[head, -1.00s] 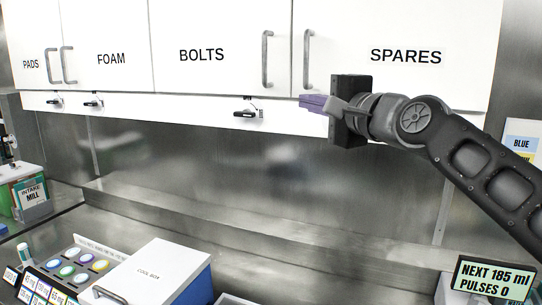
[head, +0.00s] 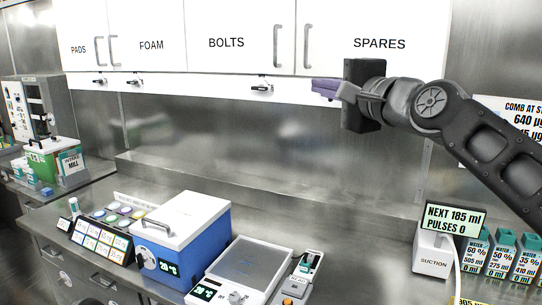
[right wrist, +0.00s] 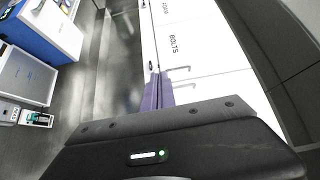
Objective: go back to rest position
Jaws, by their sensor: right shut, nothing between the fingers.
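My right gripper (head: 326,90) is raised in front of the wall cabinets, its arm coming in from the right edge of the head view. Its purple fingers are together and hold nothing. They point left, just below the SPARES cabinet door (head: 380,62). In the right wrist view the purple fingers (right wrist: 157,95) show beyond the dark gripper body, with the BOLTS door (right wrist: 190,55) behind them. I cannot tell whether they touch the cabinet. My left gripper is not in view.
A blue and white cool box (head: 185,242), a device with a grey top (head: 250,262) and a suction unit (head: 433,262) stand on the steel bench. Several water containers (head: 500,255) are at the right. Cabinet handles (head: 277,45) stick out. The rear bench (head: 300,190) is clear.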

